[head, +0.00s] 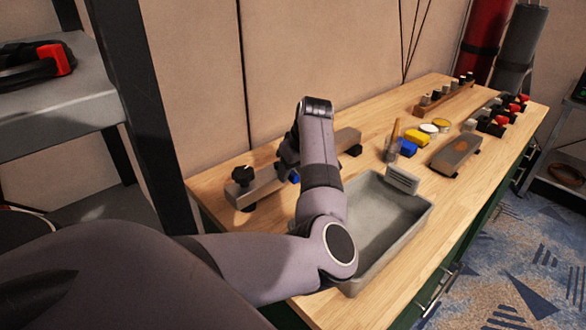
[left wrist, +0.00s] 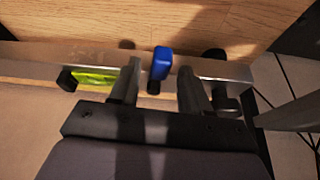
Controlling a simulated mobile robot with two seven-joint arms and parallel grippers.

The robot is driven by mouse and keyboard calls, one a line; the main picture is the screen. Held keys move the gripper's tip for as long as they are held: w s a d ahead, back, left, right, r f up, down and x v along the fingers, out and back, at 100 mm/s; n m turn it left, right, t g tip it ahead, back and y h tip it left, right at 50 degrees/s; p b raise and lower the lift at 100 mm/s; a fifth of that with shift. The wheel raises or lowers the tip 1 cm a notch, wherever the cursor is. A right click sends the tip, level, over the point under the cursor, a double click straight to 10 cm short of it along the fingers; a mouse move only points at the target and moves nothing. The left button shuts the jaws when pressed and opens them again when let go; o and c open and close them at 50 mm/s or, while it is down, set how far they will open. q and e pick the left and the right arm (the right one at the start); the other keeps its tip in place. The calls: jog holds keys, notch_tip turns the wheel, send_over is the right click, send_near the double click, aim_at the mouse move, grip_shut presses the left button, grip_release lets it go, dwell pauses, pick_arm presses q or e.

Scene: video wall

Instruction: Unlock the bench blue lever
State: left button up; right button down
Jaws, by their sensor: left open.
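The blue lever (left wrist: 161,62) stands on a grey metal bar (left wrist: 216,69) on the bench. In the left wrist view it lies between the two fingertips of my left gripper (left wrist: 159,76), with a visible gap on each side. My left gripper is open and holds nothing. In the head view only a small bit of the blue lever (head: 295,179) shows beside my arm, and my forearm hides most of the gripper. The bar (head: 268,188) lies along the wall side of the wooden bench (head: 390,300). My right gripper is not in view.
A black knob (head: 243,175) rises at the bar's left end. A yellow-green piece (left wrist: 95,77) is on the bar. A grey tray (head: 428,212) stands close beside my arm. Blocks, a brush and knobbed racks stand farther right. A dark shelf post (head: 150,120) is at left.

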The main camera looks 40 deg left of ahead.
pick_arm(q)
grip_shut()
jog(key=shift+w, duration=0.1)
jog(key=shift+w+n, duration=0.3)
jog(key=shift+n, duration=0.2)
jog(key=shift+w+a+n+g+b, duration=0.15)
jog(key=shift+w+n+g+b, duration=0.4)
jog(key=shift+n, duration=0.7)
jog(key=shift+w+a+n+g+b, duration=0.1)
jog(key=shift+w+n+g+b, duration=0.1)
jog(key=shift+w+n+g, duration=0.85)
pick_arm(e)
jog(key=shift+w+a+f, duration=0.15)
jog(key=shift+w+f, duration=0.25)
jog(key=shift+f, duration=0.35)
pick_arm(q)
jog(key=shift+s+r+n+t, duration=0.1)
jog(key=shift+n+t, duration=0.2)
jog(key=shift+t, duration=0.1)
